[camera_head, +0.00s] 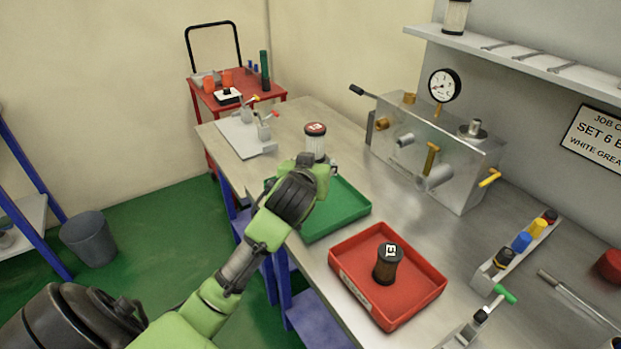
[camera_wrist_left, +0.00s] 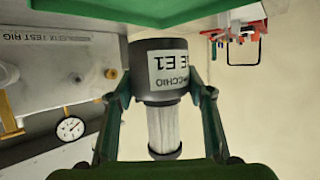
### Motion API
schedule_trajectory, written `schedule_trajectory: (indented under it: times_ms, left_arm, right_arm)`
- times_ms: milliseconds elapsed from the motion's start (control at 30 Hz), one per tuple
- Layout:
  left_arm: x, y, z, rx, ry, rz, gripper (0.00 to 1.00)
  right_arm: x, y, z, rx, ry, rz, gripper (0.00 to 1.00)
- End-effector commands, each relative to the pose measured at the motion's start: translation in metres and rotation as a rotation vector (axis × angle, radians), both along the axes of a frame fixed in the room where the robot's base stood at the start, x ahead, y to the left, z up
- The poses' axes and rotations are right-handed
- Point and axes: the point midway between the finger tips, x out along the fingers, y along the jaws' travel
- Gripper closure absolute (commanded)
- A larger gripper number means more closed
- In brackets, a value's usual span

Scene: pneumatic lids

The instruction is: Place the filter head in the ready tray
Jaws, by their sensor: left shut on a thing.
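My left gripper (camera_head: 318,166) is shut on a filter head (camera_head: 315,143) above the far end of the green tray (camera_head: 352,208). The green tray looks empty where visible; my arm hides part. I cannot read which tray is the ready tray.
A red tray (camera_head: 347,287) in front holds a dark filter (camera_head: 388,264). The test rig (camera_head: 440,150) with its gauge stands behind. A bottle rack (camera_head: 525,243) is at the right. A clamp fixture (camera_head: 245,135) is at the table's far end, and a red cart (camera_head: 235,95) stands beyond.

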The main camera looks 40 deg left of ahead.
Motion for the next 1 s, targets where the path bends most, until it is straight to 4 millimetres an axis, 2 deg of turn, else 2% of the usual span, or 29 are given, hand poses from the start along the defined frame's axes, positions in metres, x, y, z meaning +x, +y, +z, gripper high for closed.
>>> schedule_trajectory:
  times_ms: [33,200,367,600,867,900,933,1000]
  left_arm:
    - [0.004,0.007,-0.013,0.001,0.007,-0.001,0.81]
    - [0.016,0.021,-0.034,0.001,0.002,-0.002,0.81]
    - [0.021,0.027,-0.043,0.000,0.000,-0.001,0.81]
    - [0.022,0.029,-0.073,0.001,0.004,-0.003,0.81]
    - [0.023,0.029,-0.078,0.000,0.000,-0.003,0.81]
    - [0.022,0.029,-0.079,-0.001,0.003,-0.002,0.42]
    - [0.022,0.029,-0.079,-0.002,0.004,-0.002,0.35]
    - [0.022,0.029,-0.079,-0.002,0.004,-0.002,0.35]
  right_arm:
    - [0.001,0.000,0.001,-0.001,-0.002,0.000,0.32]
    - [0.011,0.000,0.003,0.000,-0.014,0.000,0.32]
    - [0.015,0.001,0.004,0.002,-0.021,0.000,0.32]
    - [0.015,0.004,0.010,0.006,-0.021,-0.002,0.32]
    - [0.015,0.010,0.010,0.012,-0.021,-0.004,0.32]
    - [0.015,0.010,0.010,0.012,-0.021,-0.004,0.32]
    - [0.015,0.009,0.010,0.012,-0.020,-0.004,0.32]
    - [0.015,0.009,0.010,0.011,-0.020,-0.004,0.32]
